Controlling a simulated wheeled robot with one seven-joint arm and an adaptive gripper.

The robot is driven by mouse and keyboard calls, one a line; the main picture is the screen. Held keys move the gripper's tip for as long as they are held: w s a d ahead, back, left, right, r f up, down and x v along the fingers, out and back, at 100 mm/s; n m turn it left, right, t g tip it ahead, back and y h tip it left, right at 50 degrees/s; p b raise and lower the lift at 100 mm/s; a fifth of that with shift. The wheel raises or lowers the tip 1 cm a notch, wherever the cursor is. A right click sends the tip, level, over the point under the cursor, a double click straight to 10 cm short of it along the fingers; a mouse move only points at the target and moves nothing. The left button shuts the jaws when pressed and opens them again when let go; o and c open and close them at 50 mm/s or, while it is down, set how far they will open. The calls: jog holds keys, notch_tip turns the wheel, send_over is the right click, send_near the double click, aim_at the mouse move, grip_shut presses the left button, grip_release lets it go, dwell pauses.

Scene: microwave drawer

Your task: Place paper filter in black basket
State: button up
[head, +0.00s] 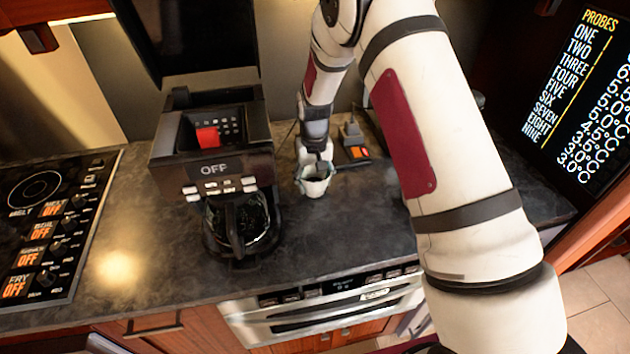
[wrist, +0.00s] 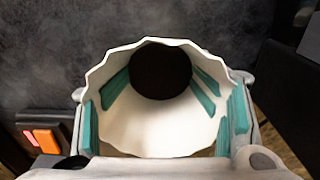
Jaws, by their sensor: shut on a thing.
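The white paper filter (head: 315,187) is a fluted cup held above the counter, right of the coffee maker. It also shows in the wrist view (wrist: 150,128), its wide mouth facing the camera, with a dark round area at its far end. My gripper (head: 316,168) is shut on it; teal finger pads show at both sides in the wrist view (wrist: 165,115). The black coffee maker (head: 222,172) reads OFF. Its top is open, with a dark recess and a red part (head: 208,137) inside. I cannot make out a separate black basket; the recess is partly shaded.
A glass carafe (head: 240,222) with a black handle sits in the coffee maker. A small dark device with an orange light (head: 357,153) lies behind and right of the filter. A cooktop (head: 50,225) is at left. The front counter (head: 150,262) is clear. A dark panel hangs above.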

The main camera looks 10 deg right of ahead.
jog(key=shift+f, duration=0.2)
jog(key=o, duration=1)
jog(key=shift+r, duration=0.1)
